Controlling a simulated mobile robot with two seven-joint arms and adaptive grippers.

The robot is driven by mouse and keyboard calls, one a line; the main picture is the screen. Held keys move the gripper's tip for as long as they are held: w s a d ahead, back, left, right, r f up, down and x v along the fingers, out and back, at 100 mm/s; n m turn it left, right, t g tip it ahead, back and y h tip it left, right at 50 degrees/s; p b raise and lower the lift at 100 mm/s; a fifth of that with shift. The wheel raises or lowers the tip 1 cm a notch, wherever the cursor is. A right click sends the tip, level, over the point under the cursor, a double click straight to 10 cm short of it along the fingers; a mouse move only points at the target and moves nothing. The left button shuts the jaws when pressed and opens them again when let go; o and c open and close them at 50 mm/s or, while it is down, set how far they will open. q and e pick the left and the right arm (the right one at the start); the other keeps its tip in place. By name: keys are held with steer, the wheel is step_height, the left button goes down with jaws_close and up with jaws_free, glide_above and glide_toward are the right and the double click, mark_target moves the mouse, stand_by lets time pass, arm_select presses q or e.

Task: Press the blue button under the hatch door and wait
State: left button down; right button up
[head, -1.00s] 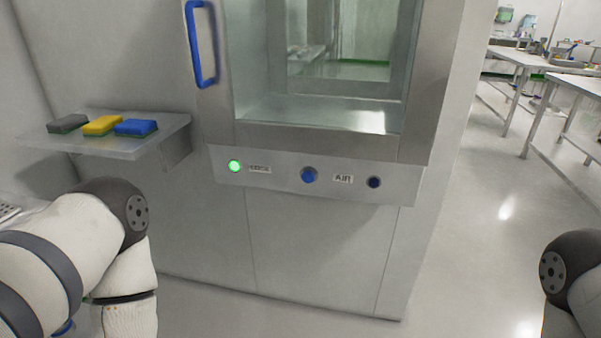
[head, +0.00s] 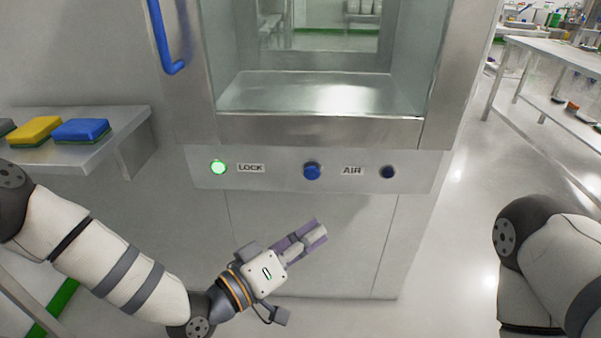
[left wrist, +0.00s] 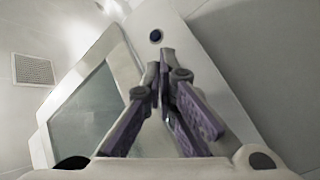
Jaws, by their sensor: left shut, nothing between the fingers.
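The hatch door (head: 318,131) has a glass window in a steel frame and a blue handle (head: 167,45) at its upper left. On the panel below it sits the blue button (head: 312,171), between the LOCK and AIR labels. A lit green light (head: 218,167) is left of LOCK. My right gripper is out of view.
A wall shelf (head: 85,165) on the left holds a yellow sponge (head: 35,129), a blue sponge (head: 80,130) and part of a grey one. Steel tables (head: 560,50) stand at the back right. The floor right of the hatch is open.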

mark_target(312, 173)
arm_select(q)
steer(key=shift+w+a+r+h, duration=0.2)
steer(key=shift+w+r+h, duration=0.1)
steer(key=shift+w+r, duration=0.3)
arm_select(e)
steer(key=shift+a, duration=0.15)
arm_select(q)
steer(key=shift+s+r, duration=0.1)
steer(key=shift+s, duration=0.05)
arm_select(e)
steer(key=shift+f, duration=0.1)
arm_select(q)
steer(key=w+b, duration=0.3)
steer(key=w, duration=0.6)
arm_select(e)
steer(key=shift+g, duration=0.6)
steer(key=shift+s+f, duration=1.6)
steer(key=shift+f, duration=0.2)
